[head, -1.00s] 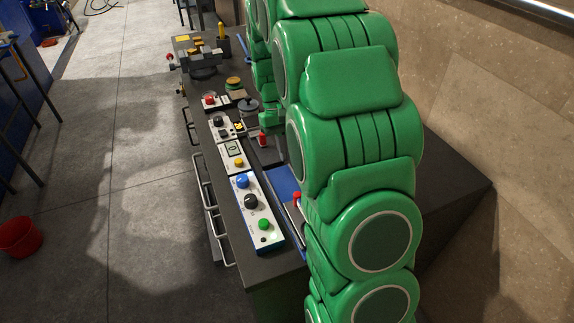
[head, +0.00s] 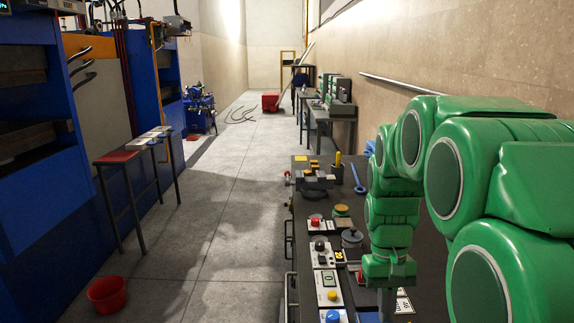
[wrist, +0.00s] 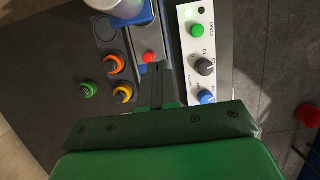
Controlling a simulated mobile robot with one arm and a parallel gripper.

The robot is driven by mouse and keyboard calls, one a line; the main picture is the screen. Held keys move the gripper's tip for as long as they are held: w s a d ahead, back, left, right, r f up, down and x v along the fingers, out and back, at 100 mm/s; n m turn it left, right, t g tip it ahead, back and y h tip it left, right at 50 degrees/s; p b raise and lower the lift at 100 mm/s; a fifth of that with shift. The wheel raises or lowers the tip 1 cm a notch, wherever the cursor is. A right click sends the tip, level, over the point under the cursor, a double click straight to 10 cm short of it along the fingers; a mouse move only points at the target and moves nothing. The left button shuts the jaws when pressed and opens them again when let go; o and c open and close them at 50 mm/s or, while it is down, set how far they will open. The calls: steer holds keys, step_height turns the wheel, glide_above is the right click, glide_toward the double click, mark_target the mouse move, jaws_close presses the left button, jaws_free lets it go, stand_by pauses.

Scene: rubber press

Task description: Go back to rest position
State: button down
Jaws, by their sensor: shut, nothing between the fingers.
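My green arm is at the right of the head view, folded above the dark bench (head: 300,260). My gripper (wrist: 156,70) shows in the wrist view as two thin dark fingers, closed together with nothing between them. It points at the bench top, with a small red-topped item (wrist: 149,57) just beside the fingertips in the picture. I cannot tell if they touch. In the head view my gripper (head: 386,305) hangs down near the lower edge, partly cut off.
A white control panel (wrist: 190,17) with green, black and blue controls lies right of the fingers. Orange (wrist: 113,64), yellow (wrist: 123,93) and green (wrist: 87,89) knobs are at left. The floor left of the bench is mostly clear, with a red bucket (head: 107,295).

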steer(key=s+a, duration=0.2)
steer(key=s, duration=0.9)
steer(key=s+a+t, duration=0.1)
steer(key=s+a, duration=0.2)
steer(key=s, duration=0.8)
steer(key=shift+t, duration=0.3)
steer(key=shift+s, duration=0.1)
stand_by(0.7)
